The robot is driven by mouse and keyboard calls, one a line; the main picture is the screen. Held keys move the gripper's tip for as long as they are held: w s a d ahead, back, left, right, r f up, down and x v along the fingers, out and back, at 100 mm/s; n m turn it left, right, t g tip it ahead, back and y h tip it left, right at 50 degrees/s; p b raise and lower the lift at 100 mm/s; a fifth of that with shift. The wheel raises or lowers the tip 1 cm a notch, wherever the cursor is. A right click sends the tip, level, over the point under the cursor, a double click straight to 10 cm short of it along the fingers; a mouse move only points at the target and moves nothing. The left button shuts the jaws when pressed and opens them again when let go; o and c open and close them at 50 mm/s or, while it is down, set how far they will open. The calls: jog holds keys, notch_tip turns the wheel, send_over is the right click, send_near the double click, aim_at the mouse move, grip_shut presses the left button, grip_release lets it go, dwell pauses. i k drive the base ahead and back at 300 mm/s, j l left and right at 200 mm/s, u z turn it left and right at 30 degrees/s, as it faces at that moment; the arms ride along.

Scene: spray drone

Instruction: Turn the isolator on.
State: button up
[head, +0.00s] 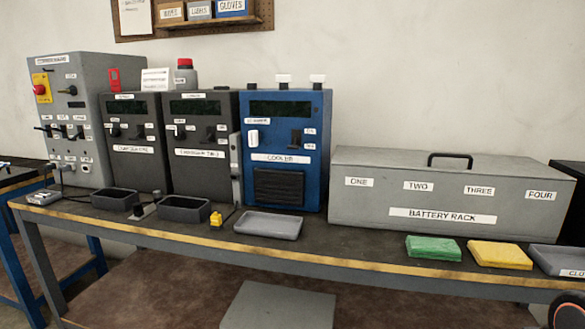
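The isolator seems to be the black rotary handle (68,90) on the upper front of the grey cabinet (90,68) at the far left of the bench. The handle looks roughly level, pointing left. The small labels around it are too small to read, so I cannot tell whether it stands at on or off. A red emergency stop button on a yellow plate (41,89) is to its left. Several small black levers (61,131) sit in a row below, with sockets under them. My gripper is not in view.
Two dark grey units (133,105) and a blue cooler (315,165) stand to the right, then a grey battery rack (345,205). Trays (270,225), a yellow plug (216,219) and green (433,248) and yellow cloths (499,254) lie along the bench's front edge.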

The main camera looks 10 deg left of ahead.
aim_at(38, 90)
jog(key=u, duration=1.6)
jog(key=i+j, duration=0.8)
jog(key=i, duration=0.2)
jog(key=i+j, duration=0.85)
jog(key=i, duration=0.15)
